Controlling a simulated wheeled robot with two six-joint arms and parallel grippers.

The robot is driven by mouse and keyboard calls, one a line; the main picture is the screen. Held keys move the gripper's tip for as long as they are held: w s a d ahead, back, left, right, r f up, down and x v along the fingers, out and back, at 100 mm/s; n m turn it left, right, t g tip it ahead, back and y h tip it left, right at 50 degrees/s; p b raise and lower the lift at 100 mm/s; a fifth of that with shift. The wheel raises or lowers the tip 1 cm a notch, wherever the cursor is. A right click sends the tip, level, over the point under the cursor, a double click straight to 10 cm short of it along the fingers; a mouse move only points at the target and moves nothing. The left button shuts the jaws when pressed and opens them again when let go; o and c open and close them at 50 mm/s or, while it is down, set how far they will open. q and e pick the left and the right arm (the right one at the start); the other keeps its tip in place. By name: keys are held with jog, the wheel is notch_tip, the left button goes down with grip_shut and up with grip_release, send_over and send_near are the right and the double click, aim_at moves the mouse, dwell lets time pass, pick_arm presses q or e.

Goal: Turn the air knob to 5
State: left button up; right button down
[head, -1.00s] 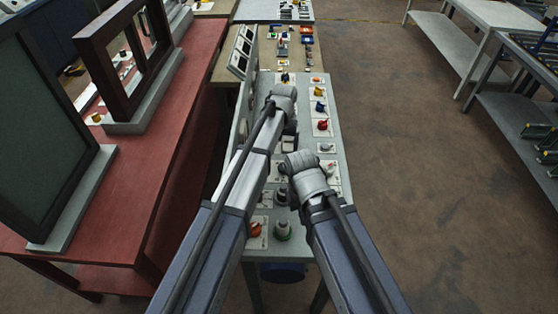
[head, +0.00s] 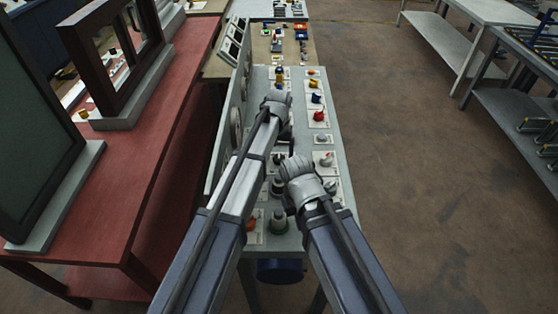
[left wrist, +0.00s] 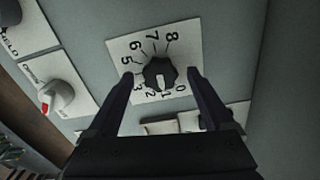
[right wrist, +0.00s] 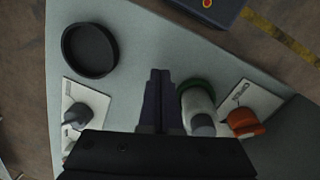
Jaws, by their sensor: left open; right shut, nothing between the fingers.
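A black dial knob (left wrist: 160,73) sits on a white plate (left wrist: 137,46) with numbers from 0 to 8 in an arc around it. I cannot read a name for it, nor tell surely which number its mark points to. My left gripper (left wrist: 158,77) is open, with one finger on each side of the knob; whether they touch it is unclear. In the head view my left wrist hides this spot. My right gripper (right wrist: 160,73) is shut and empty over the panel, beside a grey knob with a green base (right wrist: 197,105).
In the left wrist view, a white knob with a red mark (left wrist: 62,96) is at the left. In the right wrist view are a black round dish (right wrist: 90,50) and an orange knob (right wrist: 244,123).

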pick_arm(q)
jog(key=shift+f, duration=0.1)
pick_arm(e)
jog(key=shift+f, duration=0.1)
pick_arm(q)
grip_shut()
dwell(0.6)
jog(key=shift+m, duration=0.3)
jog(key=m, duration=0.5)
jog(key=shift+m, duration=0.3)
jog(key=m, duration=1.1)
jog(key=shift+m, duration=0.4)
jog(key=m, duration=0.5)
jog(key=shift+m, duration=0.6)
